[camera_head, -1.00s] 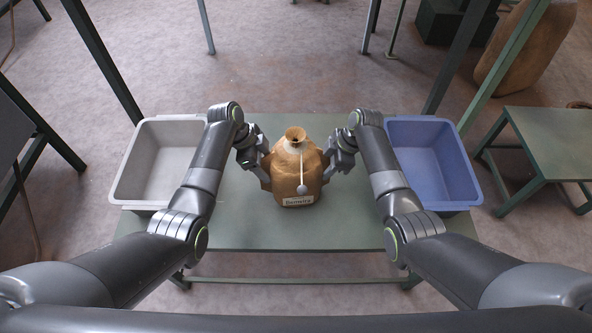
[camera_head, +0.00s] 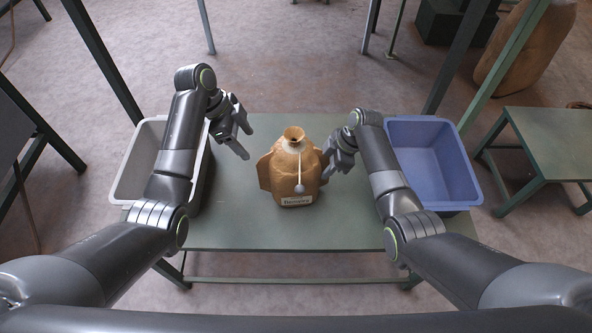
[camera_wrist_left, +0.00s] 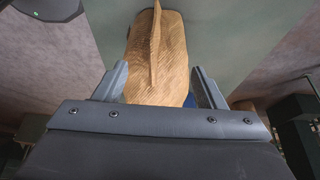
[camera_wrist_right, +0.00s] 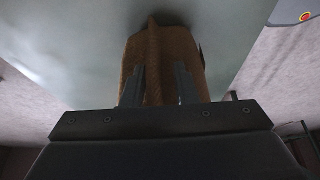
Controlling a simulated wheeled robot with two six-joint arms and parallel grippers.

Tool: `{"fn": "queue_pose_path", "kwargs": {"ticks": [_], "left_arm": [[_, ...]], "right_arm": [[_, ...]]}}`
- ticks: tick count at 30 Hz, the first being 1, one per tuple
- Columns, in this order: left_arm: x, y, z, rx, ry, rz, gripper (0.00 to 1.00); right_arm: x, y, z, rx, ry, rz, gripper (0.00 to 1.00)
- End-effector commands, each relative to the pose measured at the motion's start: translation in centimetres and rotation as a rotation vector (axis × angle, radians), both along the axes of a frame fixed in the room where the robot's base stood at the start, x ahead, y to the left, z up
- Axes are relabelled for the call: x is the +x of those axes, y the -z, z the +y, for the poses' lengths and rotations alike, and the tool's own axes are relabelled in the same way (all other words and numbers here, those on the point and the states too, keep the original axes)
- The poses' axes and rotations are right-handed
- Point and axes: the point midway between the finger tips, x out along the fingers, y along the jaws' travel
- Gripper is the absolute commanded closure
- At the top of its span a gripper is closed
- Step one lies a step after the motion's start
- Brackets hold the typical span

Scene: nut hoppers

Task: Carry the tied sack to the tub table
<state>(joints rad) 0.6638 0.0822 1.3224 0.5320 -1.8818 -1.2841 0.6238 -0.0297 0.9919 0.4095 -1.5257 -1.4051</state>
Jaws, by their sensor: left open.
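The tied sack (camera_head: 293,173) is tan, with a gathered open-looking neck, a pale cord with a round tag and a white label. It stands upright on the green table (camera_head: 270,233) between two tubs. My left gripper (camera_head: 243,142) is open and empty, apart from the sack on its left; the sack's left ear shows ahead of it in the left wrist view (camera_wrist_left: 157,60). My right gripper (camera_head: 338,163) is at the sack's right side. In the right wrist view its fingers (camera_wrist_right: 158,88) stand apart on either side of the sack's ear, with gaps visible.
A grey tub (camera_head: 135,180) stands at the table's left end and a blue tub (camera_head: 432,165) at its right end. A smaller green table (camera_head: 555,140) stands at the right. A large brown sack (camera_head: 525,55) is on the floor behind. Table frame posts rise nearby.

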Motion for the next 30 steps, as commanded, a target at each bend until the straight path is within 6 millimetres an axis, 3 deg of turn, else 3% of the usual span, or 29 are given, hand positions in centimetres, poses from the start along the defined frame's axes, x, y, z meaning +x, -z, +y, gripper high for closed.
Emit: {"fn": "queue_pose_path", "kwargs": {"ticks": [11, 20, 30], "left_arm": [[-0.01, -0.74, 0.41, 0.002, -0.001, 0.0, 0.36], [-0.02, -0.7, 0.41, 0.002, -0.001, 0.001, 0.36], [-0.03, -0.69, 0.4, 0.002, -0.001, 0.001, 0.36]], "right_arm": [[-0.03, 0.07, -0.09, -0.002, 0.001, 0.001, 0.74], [-0.03, 0.07, -0.11, -0.002, 0.001, 0.001, 0.37], [0.02, -0.23, -0.24, -0.002, 0.001, 0.0, 0.37]]}}
